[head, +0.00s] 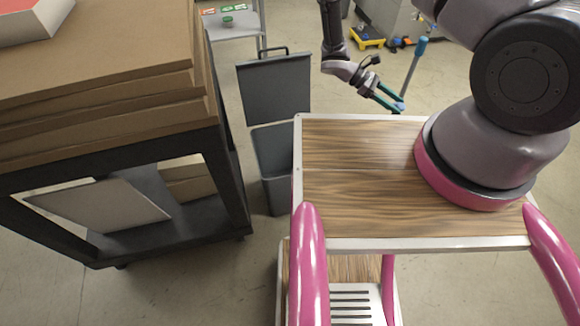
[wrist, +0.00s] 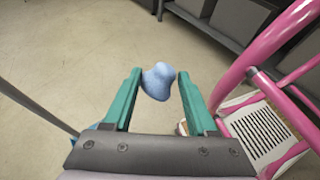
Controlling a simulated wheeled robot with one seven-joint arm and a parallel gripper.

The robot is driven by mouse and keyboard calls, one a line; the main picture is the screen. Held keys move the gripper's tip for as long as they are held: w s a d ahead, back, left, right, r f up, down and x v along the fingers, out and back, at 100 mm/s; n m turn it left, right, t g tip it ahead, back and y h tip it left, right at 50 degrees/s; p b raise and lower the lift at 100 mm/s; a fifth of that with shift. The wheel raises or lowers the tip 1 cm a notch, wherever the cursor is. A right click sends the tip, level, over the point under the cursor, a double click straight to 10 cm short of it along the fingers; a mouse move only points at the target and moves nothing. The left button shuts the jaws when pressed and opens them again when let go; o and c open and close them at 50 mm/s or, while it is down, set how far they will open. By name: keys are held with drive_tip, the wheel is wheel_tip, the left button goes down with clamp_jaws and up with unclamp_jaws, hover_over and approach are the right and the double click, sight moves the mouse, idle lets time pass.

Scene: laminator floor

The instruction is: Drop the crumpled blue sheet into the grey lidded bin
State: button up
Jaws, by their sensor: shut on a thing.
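The crumpled blue sheet (wrist: 157,82) is a small pale-blue lump between the teal fingertips of my gripper (wrist: 160,75) in the wrist view. My gripper is shut on it and holds it above the floor. In the head view my gripper (head: 393,102) is beyond the far edge of the wood-topped cart, right of the bin, and the sheet is barely visible at its tips. The grey bin (head: 274,187) stands on the floor between the dark rack and the cart. Its lid (head: 275,90) is raised upright behind the opening. The cart hides part of the bin's right side.
A dark rack (head: 228,185) loaded with brown boards stands close left of the bin. The wood-topped surface (head: 350,180) with pink rails is mine. A blue-topped pole (head: 413,65) stands near my gripper. A yellow item (head: 367,40) lies farther back. Open floor lies between bin and gripper.

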drive_tip(key=s+a+f+m+g+y, duration=0.7)
drive_tip(key=s+a+f+m, duration=0.15)
drive_tip(key=f, duration=0.25)
drive_tip(key=a+f+m+t+y, duration=0.1)
drive_tip(key=a+f+m+y, duration=0.25)
drive_tip(key=a+y, duration=0.2)
drive_tip(key=w+a+f+m+t+y, duration=0.1)
drive_tip(key=a+f+m+y, duration=0.3)
drive_tip(key=a, duration=0.3)
drive_tip(key=a+f+m+y, duration=0.2)
drive_tip(key=a+m+y, duration=0.3)
drive_tip(key=a, duration=0.2)
drive_tip(key=w+a+f+m+t+y, duration=0.2)
drive_tip(key=w+a+m+t, duration=0.1)
drive_tip(key=w+m+t, duration=0.6)
drive_tip(key=w+a+f+m+t+y, duration=0.2)
drive_tip(key=w+m+t, duration=0.35)
drive_tip(key=w, duration=0.55)
drive_tip(key=shift+t, duration=0.35)
drive_tip(key=shift+f, duration=2.55)
